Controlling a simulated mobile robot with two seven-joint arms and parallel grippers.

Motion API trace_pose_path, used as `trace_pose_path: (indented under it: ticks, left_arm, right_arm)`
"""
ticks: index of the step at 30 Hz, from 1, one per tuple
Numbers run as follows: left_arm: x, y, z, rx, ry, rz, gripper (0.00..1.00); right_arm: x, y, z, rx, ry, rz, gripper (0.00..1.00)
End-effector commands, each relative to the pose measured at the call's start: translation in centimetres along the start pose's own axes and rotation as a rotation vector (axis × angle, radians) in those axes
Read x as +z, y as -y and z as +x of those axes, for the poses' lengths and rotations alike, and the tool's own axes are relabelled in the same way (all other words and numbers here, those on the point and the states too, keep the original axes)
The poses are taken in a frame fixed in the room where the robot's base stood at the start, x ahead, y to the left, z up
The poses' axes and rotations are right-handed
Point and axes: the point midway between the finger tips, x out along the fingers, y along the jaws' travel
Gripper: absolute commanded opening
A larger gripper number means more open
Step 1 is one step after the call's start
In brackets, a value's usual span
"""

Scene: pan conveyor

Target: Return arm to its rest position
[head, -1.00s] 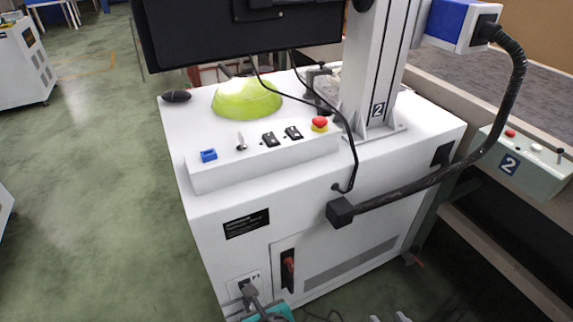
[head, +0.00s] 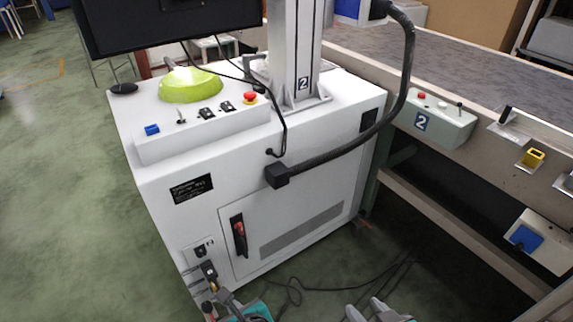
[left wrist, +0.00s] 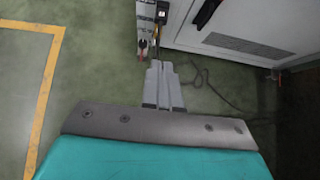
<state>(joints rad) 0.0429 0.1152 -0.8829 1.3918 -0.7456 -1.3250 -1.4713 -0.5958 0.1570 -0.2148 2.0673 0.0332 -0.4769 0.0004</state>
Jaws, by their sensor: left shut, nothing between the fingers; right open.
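My left gripper (head: 224,298) shows at the bottom edge of the head view, in front of the white machine's lower left corner, with part of its teal wrist. In the left wrist view its two grey fingers (left wrist: 162,84) lie together, with nothing between them. They point toward the machine's socket area and floor. My right gripper (head: 367,311) is at the bottom edge of the head view, its two grey fingers apart and empty above the floor. The rest of both arms is out of the picture.
The white machine cabinet (head: 275,190) stands ahead, with a green dome (head: 190,86) and red button (head: 250,98) on top. A conveyor (head: 450,65) runs along the right, with a numbered control box (head: 438,120). A black cable (head: 330,288) lies on the floor. Green floor is clear at left.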

Motion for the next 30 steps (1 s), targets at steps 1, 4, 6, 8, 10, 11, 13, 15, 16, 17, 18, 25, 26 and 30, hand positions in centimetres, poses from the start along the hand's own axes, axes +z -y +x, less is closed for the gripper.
trace_pose_path:
  ticks: [1, 4, 6, 8, 10, 11, 13, 15, 16, 17, 18, 25, 26, 30]
  left_arm:
    - [0.4, -1.4, 0.9, 0.02, 0.018, 0.016, 0.0]
    - [1.8, -5.5, 3.5, 0.073, 0.069, 0.071, 0.0]
    - [2.9, -8.1, 4.9, 0.107, 0.102, 0.105, 0.0]
    - [4.0, -10.4, 6.0, 0.137, 0.13, 0.134, 0.0]
    - [5.3, -13.1, 7.2, 0.172, 0.163, 0.169, 0.0]
    - [5.9, -14.2, 7.7, 0.187, 0.177, 0.183, 0.0]
    - [7.4, -16.8, 8.7, 0.222, 0.21, 0.217, 0.0]
    - [9.0, -19.4, 9.6, 0.257, 0.243, 0.252, 0.0]
    - [9.8, -20.6, 9.9, 0.272, 0.257, 0.266, 0.0]
    - [10.6, -21.7, 10.2, 0.287, 0.272, 0.281, 0.0]
    - [10.3, -22.2, 10.2, 0.276, 0.259, 0.253, 0.0]
    - [4.8, -19.8, 8.0, 0.068, -0.011, -0.367, 0.0]
    - [4.3, -19.4, 7.5, 0.045, -0.049, -0.46, 0.0]
    - [3.1, -17.4, 4.6, -0.054, -0.243, -0.941, 0.0]
  right_arm:
    - [0.1, 0.0, 0.0, 0.0, 0.001, 0.0, 0.43]
    - [0.2, 0.0, -0.1, 0.001, 0.005, 0.001, 0.43]
    - [0.2, 0.0, -0.1, 0.0, 0.004, 0.002, 0.43]
    - [0.0, 0.1, 0.0, 0.0, 0.0, 0.006, 0.43]
    - [-0.2, 0.1, 0.1, 0.0, -0.005, 0.008, 0.43]
    - [-0.3, 0.1, 0.1, 0.001, -0.007, 0.009, 0.43]
    - [-0.4, 0.1, 0.1, 0.001, -0.009, 0.008, 0.43]
    - [-0.5, 0.1, 0.2, 0.001, -0.01, 0.008, 0.43]
    - [-0.5, 0.1, 0.2, 0.001, -0.01, 0.008, 0.43]
    - [-0.5, 0.1, 0.2, 0.001, -0.01, 0.008, 0.43]
    - [-0.5, 0.1, 0.2, 0.001, -0.01, 0.008, 0.43]
    - [-0.5, 0.1, 0.1, 0.0, -0.01, 0.008, 0.43]
    - [-0.5, 0.1, 0.1, 0.001, -0.01, 0.008, 0.43]
    - [-0.5, 0.1, 0.1, 0.0, -0.01, 0.008, 0.43]
